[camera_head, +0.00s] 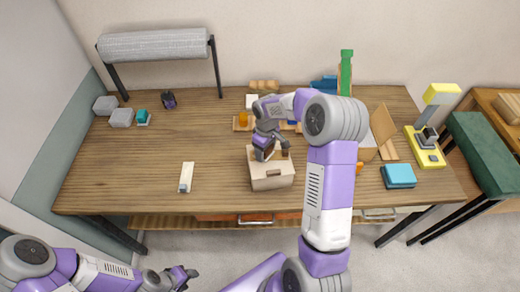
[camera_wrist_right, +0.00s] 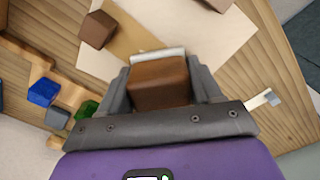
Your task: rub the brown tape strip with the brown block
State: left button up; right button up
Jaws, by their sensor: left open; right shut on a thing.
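My right gripper (camera_head: 264,153) is shut on a brown block (camera_wrist_right: 158,82), which shows between its fingers in the right wrist view. It is low over a pale wooden box (camera_head: 272,180) on the table; the box's pale top also shows in the right wrist view (camera_wrist_right: 225,50). A tan-brown strip (camera_wrist_right: 130,38), seemingly the tape, lies on that top beyond the held block, partly hidden. I cannot tell if the block touches it. A whitish bar (camera_wrist_right: 157,54) shows just past the block. A second brown block (camera_wrist_right: 97,29) sits beside the strip. My left gripper (camera_head: 185,276) is open and empty, off the table's front.
A small white piece (camera_head: 186,177) lies left of the box. Coloured blocks on a wooden rack (camera_wrist_right: 45,92) stand behind the box. A blue box (camera_head: 398,175) and yellow device (camera_head: 430,145) stand right. The table's left-middle is mostly clear.

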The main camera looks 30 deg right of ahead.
aim_at(251, 156)
jog(key=shift+s+d, duration=0.5)
jog(key=shift+d, duration=0.3)
jog(key=shift+s+d, duration=0.5)
jog(key=shift+d, duration=0.25)
jog(key=shift+r+p, duration=0.1)
jog(key=shift+p, duration=0.2)
jog(key=shift+w+a, duration=0.4)
jog(key=shift+a, duration=0.2)
jog(key=shift+w+a, duration=0.4)
jog(key=shift+a, duration=0.2)
jog(key=shift+w+a+b, duration=0.1)
jog(key=shift+w+a, duration=0.45)
jog(key=shift+a, duration=0.35)
jog(key=shift+w+a+b, duration=0.1)
jog(key=shift+w+a, duration=0.4)
jog(key=shift+a, duration=0.35)
jog(key=shift+w+a+b, duration=0.1)
jog(key=shift+w+a, duration=0.45)
jog(key=shift+a, duration=0.35)
jog(key=shift+r+p, duration=2.15)
jog(key=shift+r, duration=0.8)
